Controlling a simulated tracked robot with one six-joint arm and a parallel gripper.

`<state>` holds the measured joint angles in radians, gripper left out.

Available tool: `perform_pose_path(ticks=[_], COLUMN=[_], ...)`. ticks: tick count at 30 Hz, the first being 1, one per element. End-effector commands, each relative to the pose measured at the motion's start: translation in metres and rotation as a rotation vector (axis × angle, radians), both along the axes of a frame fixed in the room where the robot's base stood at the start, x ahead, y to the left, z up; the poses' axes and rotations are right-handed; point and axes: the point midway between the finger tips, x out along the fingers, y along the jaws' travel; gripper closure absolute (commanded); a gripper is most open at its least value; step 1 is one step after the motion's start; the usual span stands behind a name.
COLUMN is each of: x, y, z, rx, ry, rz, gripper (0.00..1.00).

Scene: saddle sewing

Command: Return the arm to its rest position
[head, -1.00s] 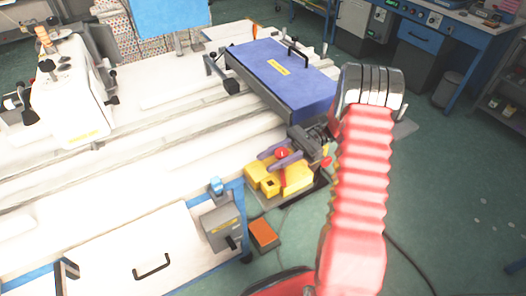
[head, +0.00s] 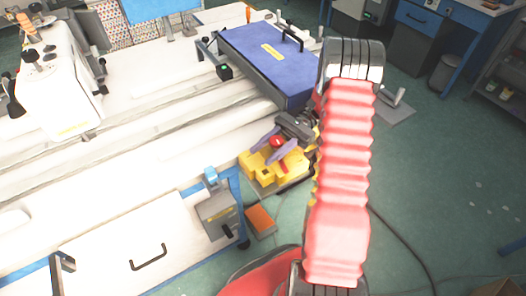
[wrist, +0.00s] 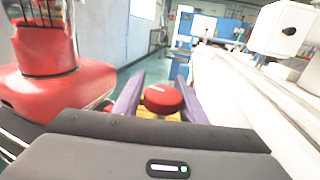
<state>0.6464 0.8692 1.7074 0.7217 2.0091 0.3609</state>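My arm (head: 342,150), with red ribbed sleeving, rises from the lower middle of the head view and bends over near the blue box. My gripper (head: 268,154) hangs low beside the bench, its purple fingers over a yellow block (head: 262,173). In the wrist view the fingers of my gripper (wrist: 160,82) stand apart, with a round red knob (wrist: 162,98) showing between them. The red knob also shows in the head view (head: 277,142). I cannot tell whether the fingers touch it. My gripper's dark body hides part of the block.
A blue box (head: 270,62) with a black handle lies on the white bench (head: 110,175). A white sewing machine (head: 60,95) stands at left. A grey switch box (head: 217,215) and orange pedal (head: 261,219) are near the bench end. Green floor (head: 440,180) is open at right.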

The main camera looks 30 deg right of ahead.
Motion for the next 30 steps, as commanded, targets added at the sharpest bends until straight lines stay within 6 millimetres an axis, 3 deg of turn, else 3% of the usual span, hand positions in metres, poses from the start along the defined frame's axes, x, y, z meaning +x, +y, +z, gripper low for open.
perform_pose_path(ticks=[6, 21, 30], x=[0.001, 0.001, -0.004], y=[-0.002, -0.001, 0.018], z=[0.001, 0.003, 0.02], rx=[-0.001, -0.01, -0.117], ry=[-0.002, -0.01, -0.083], rz=[-0.004, 0.0, 0.054], gripper=[0.49, 0.49, 0.49])
